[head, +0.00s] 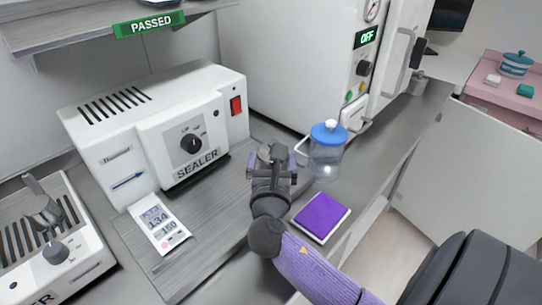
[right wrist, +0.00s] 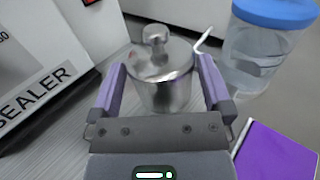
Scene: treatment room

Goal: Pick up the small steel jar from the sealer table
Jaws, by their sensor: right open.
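The small steel jar (right wrist: 163,92) has a lid with a round knob and stands upright on the grey sealer table (head: 205,235). In the head view only its top (head: 265,152) shows, behind my right gripper (head: 272,165). In the right wrist view my right gripper (right wrist: 161,75) is open, with one purple finger on each side of the jar. I cannot tell whether either finger touches it. My left gripper is in neither view.
The white sealer (head: 150,135) stands left of the jar. A clear container with a blue lid (head: 328,132) stands close on its right, with a purple pad (head: 321,215) in front. A printed label (head: 158,225) lies by the sealer. The counter beyond the container is mostly clear.

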